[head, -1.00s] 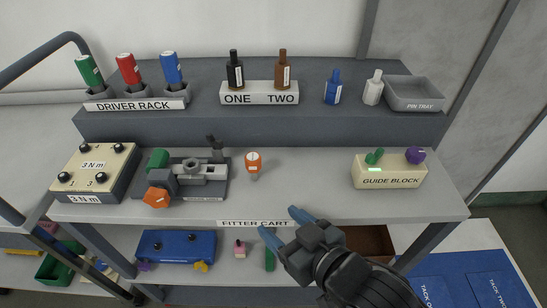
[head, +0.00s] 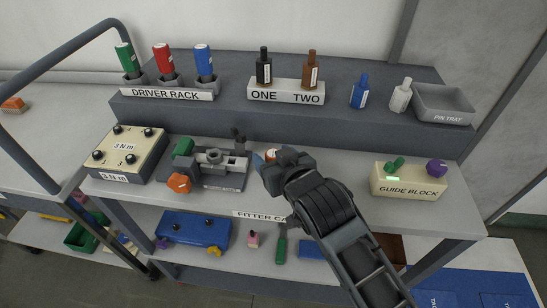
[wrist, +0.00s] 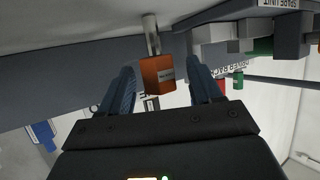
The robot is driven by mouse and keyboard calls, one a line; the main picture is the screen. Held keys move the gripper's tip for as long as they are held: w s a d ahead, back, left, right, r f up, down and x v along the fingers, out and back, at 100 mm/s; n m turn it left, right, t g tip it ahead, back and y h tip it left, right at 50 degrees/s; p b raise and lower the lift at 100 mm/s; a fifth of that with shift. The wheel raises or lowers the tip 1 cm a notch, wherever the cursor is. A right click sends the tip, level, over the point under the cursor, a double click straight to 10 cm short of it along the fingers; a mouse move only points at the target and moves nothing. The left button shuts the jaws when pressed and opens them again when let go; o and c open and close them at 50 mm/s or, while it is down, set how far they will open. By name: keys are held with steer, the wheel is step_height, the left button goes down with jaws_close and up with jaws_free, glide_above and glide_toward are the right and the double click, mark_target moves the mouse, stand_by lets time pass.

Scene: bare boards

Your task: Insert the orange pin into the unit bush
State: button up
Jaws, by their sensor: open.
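The orange pin (wrist: 158,76) has an orange head with a label and a pale shank. In the wrist view it sits between the two blue fingers of my gripper (wrist: 161,82), with gaps visible on both sides. In the head view, my gripper (head: 266,161) covers most of the pin (head: 270,154) on the cart top. My gripper is open and holds nothing. The grey unit (head: 221,174) stands just left of the pin, with a light ring-shaped bush (head: 213,156) on it. A green cylinder (head: 183,147) and an orange knob (head: 179,183) are at its left side.
A cream 3 N m box (head: 130,154) stands left of the unit. The driver rack (head: 167,94), bottles and pin tray (head: 445,103) line the raised back shelf. The guide block (head: 408,184) is at right. The top between my arm and that block is clear.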

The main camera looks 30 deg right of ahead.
steer(key=shift+x, duration=1.45)
steer(key=shift+c, duration=0.2)
steer(key=c, duration=1.1)
step_height(320, 180, up, 17)
steer(key=w+a+f+n+y+p, duration=0.2)
steer(key=w+a+n+y, duration=0.1)
steer(key=a, duration=0.3)
steer(key=w+a+f+n+g+y+p, duration=0.1)
steer(key=w+a+f+n+y+p, duration=0.2)
steer(key=a, duration=0.3)
steer(key=shift+w+y, duration=0.5)
steer(key=shift+w, duration=0.35)
